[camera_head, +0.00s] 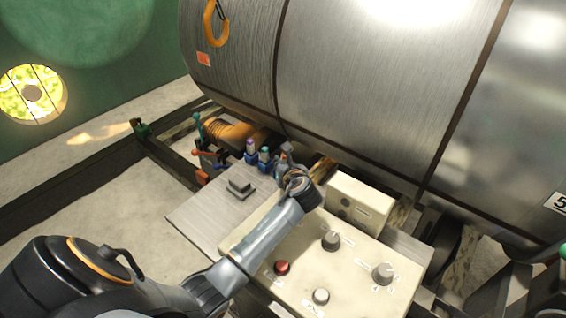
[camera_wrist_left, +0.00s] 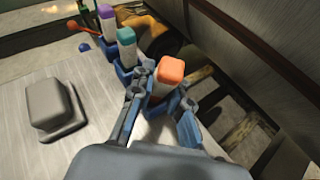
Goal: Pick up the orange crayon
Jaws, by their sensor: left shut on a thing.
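The orange crayon (camera_wrist_left: 168,76) shows in the left wrist view as an upright white body with an orange top, between the fingers of my left gripper (camera_wrist_left: 163,98). The gripper is shut on it. The crayon's lower part is in or just above a blue holder; I cannot tell which. In the head view my left gripper (camera_head: 284,168) is at the far edge of the metal shelf, and only a bit of the orange crayon (camera_head: 283,156) shows beside the fingers. My right gripper is not in view.
A purple-topped crayon (camera_wrist_left: 106,18) and a green-topped crayon (camera_wrist_left: 126,42) stand in blue holders left of the gripper. A grey block (camera_wrist_left: 52,105) lies on the shelf. A big metal tank (camera_head: 370,80) rises behind. A control box (camera_head: 300,262) with knobs stands in front.

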